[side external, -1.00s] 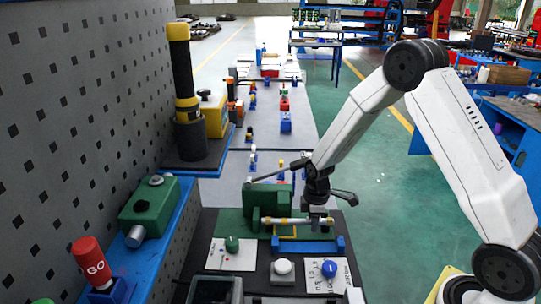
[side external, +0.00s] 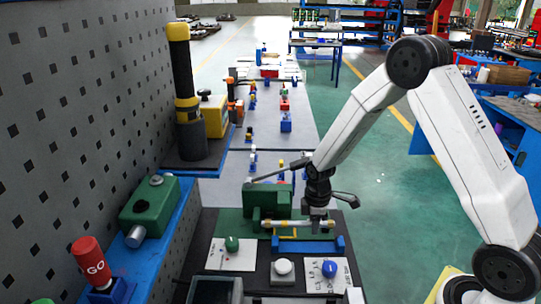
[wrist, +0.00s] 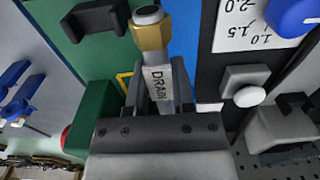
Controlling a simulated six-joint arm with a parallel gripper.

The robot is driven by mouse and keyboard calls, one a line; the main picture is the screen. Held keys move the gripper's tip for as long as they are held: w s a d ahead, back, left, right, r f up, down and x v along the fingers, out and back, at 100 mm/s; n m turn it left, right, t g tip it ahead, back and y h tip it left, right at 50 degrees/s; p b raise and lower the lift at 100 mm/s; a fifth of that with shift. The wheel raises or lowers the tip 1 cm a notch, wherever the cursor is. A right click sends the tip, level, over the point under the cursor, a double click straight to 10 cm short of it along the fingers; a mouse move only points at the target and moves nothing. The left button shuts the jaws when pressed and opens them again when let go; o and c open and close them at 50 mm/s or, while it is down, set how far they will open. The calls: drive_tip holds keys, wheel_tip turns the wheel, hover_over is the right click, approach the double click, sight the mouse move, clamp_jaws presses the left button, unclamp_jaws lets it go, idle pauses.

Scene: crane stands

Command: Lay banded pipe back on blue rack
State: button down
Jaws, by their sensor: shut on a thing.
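In the wrist view my gripper (wrist: 160,85) grips the pipe (wrist: 157,80), which has a "DRAIN" label, a brass-coloured collar and a grey end. The blue rack (side external: 305,246) is a low bar with raised ends. It appears below and nearer the camera than the pipe, and the two look apart. The exact height gap is hard to tell.
A green block (side external: 268,202) stands close behind the pipe. A tall black and yellow post (side external: 184,90) stands at left, beside the perforated wall.

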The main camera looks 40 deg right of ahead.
drive_tip(key=shift+r, duration=2.8)
drive_tip(key=s, duration=0.2)
drive_tip(key=s+f, duration=0.1)
drive_tip(key=shift+s+d+f, duration=0.1)
drive_tip(key=shift+s, duration=0.3)
drive_tip(key=shift+f, duration=0.15)
drive_tip(key=shift+f, duration=3.15)
